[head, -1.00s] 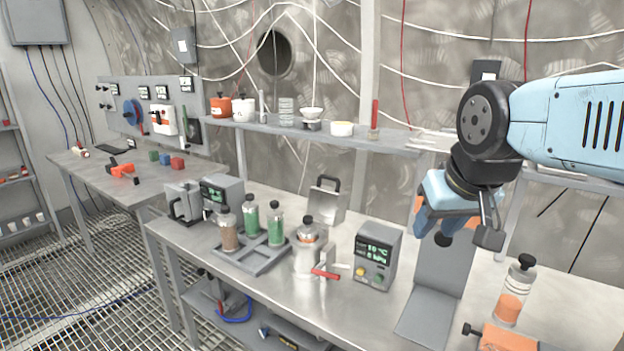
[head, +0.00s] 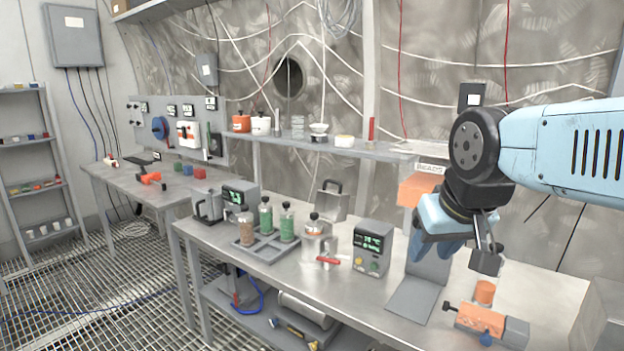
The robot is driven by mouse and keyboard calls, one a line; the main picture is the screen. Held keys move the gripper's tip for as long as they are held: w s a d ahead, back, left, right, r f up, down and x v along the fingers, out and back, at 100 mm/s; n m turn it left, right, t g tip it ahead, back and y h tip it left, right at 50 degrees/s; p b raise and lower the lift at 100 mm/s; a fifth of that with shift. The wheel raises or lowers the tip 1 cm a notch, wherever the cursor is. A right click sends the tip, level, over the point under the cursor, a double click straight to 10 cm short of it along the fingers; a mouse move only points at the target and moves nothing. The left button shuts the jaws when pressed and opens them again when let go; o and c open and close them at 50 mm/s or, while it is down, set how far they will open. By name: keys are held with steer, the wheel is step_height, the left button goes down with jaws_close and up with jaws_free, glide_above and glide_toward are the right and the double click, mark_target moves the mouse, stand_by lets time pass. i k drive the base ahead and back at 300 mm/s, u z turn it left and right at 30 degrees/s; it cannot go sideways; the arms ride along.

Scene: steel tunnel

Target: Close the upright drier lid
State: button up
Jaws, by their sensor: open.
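A grey metal plate (head: 332,203) with a dark loop handle stands upright at the back of the bench, behind a clear capped vessel (head: 314,243). It looks like the raised drier lid, but its hinge and the drier body are too hidden to tell. My gripper (head: 436,248) hangs over the right part of the bench, fingers down, open, with nothing seen between its fingers. It is well to the right of the plate and in front of a grey upright panel (head: 430,266), which it partly covers.
A grey display box (head: 373,248) stands between the vessel and my gripper. A rack (head: 268,246) with several capped bottles is left of the vessel. An orange and grey device (head: 487,325) lies at the right front. A shelf (head: 300,138) runs above the bench's back.

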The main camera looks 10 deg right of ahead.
mark_target(332, 205)
steer(key=u, duration=0.05)
steer(key=i, duration=1)
steer(key=u, duration=0.1)
